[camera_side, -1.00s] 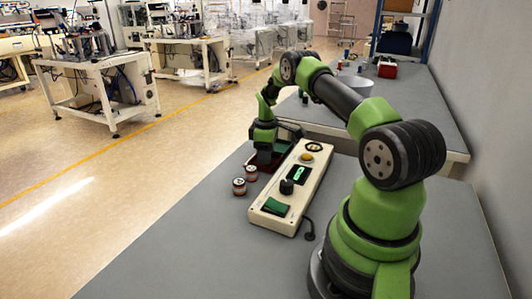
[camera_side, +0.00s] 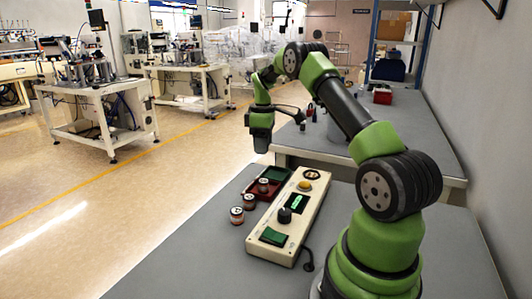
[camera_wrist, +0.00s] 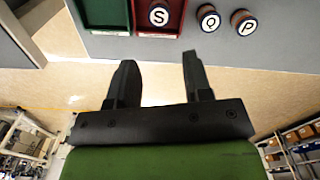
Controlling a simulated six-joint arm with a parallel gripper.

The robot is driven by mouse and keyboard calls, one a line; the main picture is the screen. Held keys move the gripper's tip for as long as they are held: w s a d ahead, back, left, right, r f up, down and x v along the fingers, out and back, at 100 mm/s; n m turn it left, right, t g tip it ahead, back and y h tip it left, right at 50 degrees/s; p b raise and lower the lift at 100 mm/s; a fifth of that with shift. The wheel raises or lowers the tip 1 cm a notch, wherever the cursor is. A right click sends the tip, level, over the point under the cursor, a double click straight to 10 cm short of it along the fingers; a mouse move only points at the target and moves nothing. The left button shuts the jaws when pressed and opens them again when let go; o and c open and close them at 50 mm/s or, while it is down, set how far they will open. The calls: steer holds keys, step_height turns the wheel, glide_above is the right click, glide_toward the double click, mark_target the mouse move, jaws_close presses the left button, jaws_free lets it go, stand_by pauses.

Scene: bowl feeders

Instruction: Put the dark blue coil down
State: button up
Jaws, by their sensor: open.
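My gripper (camera_side: 261,146) hangs above and beyond the far end of the two-part tray in the side view. In the wrist view its two fingers (camera_wrist: 158,68) are apart with nothing between them. A coil marked S (camera_wrist: 158,15) stands upright in the red compartment (camera_wrist: 174,28); it also shows in the side view (camera_side: 263,186). Its side looks dark, but I cannot tell its exact colour. The green compartment (camera_wrist: 104,14) beside it looks empty. Coils marked Q (camera_wrist: 208,19) and P (camera_wrist: 243,22) stand on the table outside the tray.
A cream control box (camera_side: 284,222) with buttons and a knob lies right of the tray, with a cable at its near end. The grey table (camera_side: 185,262) is clear at the front left. Another table behind holds a red box (camera_side: 382,96).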

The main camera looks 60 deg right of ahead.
steer(key=s+a+r+m+t, duration=0.2)
steer(key=a+r+m+t, duration=0.15)
steer(key=a+r, duration=1.45)
steer(key=s+a+m+t+y, duration=0.2)
steer(key=s+a+m+t, duration=0.1)
steer(key=s+a, duration=1)
steer(key=shift+s+f+t, duration=0.35)
steer(key=shift+s+f, duration=0.1)
steer(key=shift+s, duration=0.65)
steer(key=shift+o, duration=0.2)
steer(key=shift+d+m, duration=0.1)
steer(key=shift+m, duration=0.15)
